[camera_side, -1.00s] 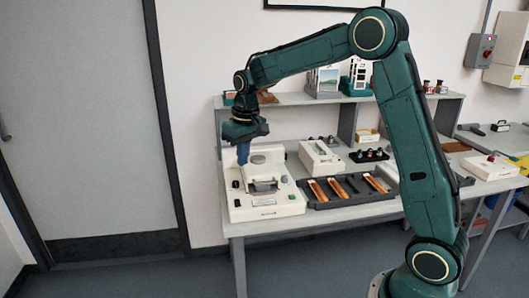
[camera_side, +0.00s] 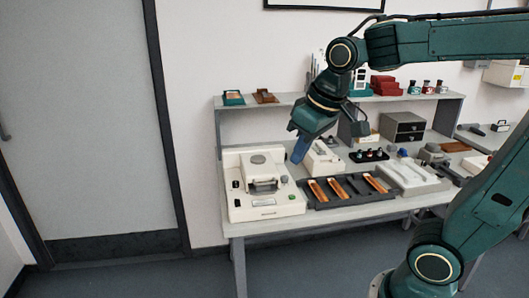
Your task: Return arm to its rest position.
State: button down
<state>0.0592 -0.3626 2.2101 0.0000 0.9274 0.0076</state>
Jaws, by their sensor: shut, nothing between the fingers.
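My gripper (camera_side: 299,152) has blue fingers pointing down and to the left. It hangs in the air in front of the rear part of the bench, to the right of the white printer (camera_side: 264,207) in the picture. The fingers look closed together and hold nothing. My green arm folds back to the right, with its upper link leaving the picture at the right edge.
A dark tray (camera_side: 357,203) with several orange-brown strips lies below and right of the gripper. A smaller white device (camera_side: 322,158) stands just behind it. A shelf (camera_side: 279,103) runs along the back with small boxes and bottles. A grey drawer unit (camera_side: 403,127) and a white tray-like block (camera_side: 412,177) stand farther right. Open floor lies in front.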

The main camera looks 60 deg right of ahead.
jog(key=s+a+f+t, duration=0.1)
jog(key=s+f, duration=0.1)
jog(key=s, duration=0.8)
jog(key=shift+a+f+n, duration=0.25)
jog(key=shift+a+n, duration=0.05)
jog(key=shift+n, duration=0.1)
jog(key=c, duration=2.1)
grip_release()
jog(key=shift+w, duration=0.1)
